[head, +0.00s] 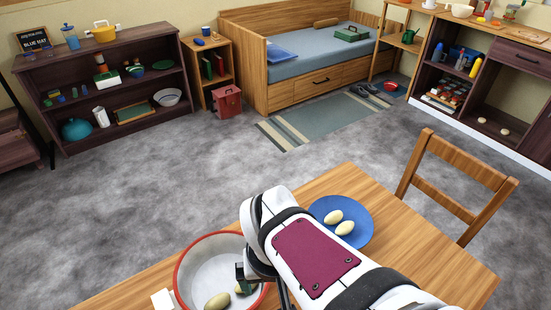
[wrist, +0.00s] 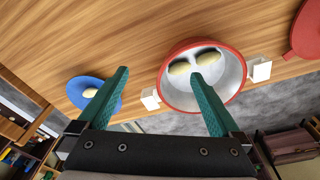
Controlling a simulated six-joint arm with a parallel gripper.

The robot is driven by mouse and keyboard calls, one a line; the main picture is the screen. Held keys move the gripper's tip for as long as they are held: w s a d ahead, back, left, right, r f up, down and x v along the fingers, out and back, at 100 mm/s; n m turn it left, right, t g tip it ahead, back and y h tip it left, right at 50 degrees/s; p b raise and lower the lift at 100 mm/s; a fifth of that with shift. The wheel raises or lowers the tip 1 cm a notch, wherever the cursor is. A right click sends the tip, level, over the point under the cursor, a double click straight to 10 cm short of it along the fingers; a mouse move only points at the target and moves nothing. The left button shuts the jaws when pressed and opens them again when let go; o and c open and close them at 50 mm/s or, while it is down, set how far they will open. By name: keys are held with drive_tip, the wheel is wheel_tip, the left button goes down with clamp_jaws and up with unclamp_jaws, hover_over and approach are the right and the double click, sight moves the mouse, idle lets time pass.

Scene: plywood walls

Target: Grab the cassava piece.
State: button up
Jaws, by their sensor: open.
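Two pale oval cassava pieces (head: 345,228) lie on a blue plate (head: 318,208) on the wooden table. Two more pieces (head: 217,301) lie inside a red-rimmed pot (head: 188,256). In the wrist view both pieces (wrist: 180,68) in the pot (wrist: 165,78) show, with one finger partly in front of the pot. The blue plate (wrist: 76,92) shows at the left there, partly behind the other finger. My gripper (wrist: 160,78) is open with nothing between its green fingers. In the head view my gripper (head: 243,274) is over the pot, partly hidden by my arm.
The pot has white handles (wrist: 261,70). A red round item (wrist: 306,30) lies on the table at the wrist view's right. A wooden chair (head: 458,175) stands at the table's far right side. The table (head: 415,245) right of the plate is bare.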

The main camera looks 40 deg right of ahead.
drive_tip(key=w+d+f+n+t+h, duration=0.1)
drive_tip(key=w+d+f+h, duration=0.15)
drive_tip(key=d, duration=0.65)
drive_tip(key=w+d+f+n+t+h, duration=0.1)
drive_tip(key=d+f, duration=0.2)
drive_tip(key=d, duration=0.7)
drive_tip(key=n+t, duration=0.4)
drive_tip(key=t, duration=0.5)
approach(335, 218)
drive_tip(key=shift+y, duration=0.45)
drive_tip(key=x, duration=1)
drive_tip(key=shift+s+d, duration=0.15)
drive_tip(key=shift+d, duration=0.15)
clamp_jaws()
drive_tip(key=shift+r, duration=0.1)
